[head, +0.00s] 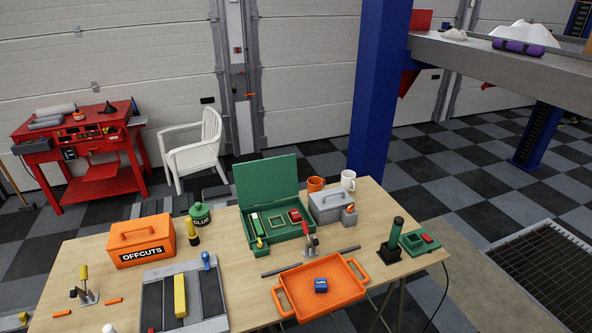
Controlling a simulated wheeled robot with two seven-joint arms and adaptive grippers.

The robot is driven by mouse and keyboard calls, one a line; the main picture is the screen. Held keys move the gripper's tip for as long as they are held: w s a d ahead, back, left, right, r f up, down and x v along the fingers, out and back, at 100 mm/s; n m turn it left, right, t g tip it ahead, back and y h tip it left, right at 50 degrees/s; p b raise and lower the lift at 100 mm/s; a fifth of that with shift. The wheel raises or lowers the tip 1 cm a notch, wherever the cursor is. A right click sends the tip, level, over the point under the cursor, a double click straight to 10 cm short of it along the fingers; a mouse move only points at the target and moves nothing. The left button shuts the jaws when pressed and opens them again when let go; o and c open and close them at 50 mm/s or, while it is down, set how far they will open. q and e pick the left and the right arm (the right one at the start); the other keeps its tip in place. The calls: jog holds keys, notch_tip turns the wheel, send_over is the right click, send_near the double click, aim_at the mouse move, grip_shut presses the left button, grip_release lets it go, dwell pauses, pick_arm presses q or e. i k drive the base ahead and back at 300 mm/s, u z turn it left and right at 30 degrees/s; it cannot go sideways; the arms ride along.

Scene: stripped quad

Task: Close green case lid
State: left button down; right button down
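The green case (272,252) stands on the wooden table near its back middle. Its lid (266,186) is open and stands up at the back of the case, leaning slightly backward. Inside the case are a green-and-white item, a yellowish square frame (282,223) and a red item (295,215). A yellow-tipped tool (258,238) is at the case's front left. A red-handled clamp (309,246) stands right at its front right corner, partly in front of it. Neither of my grippers shows in the head view.
An orange OFFCUTS box (141,241) and a green GLUE pot (200,213) stand left of the case. A grey box (327,206), orange mug (316,184) and white mug (348,180) stand close on its right. An orange tray (345,290) lies in front.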

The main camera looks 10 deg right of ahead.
aim_at(269, 179)
jog(key=z, duration=0.3)
jog(key=k, duration=0.3)
jog(key=u, duration=0.35)
jog(key=i, duration=1.15)
jog(key=z, duration=0.45)
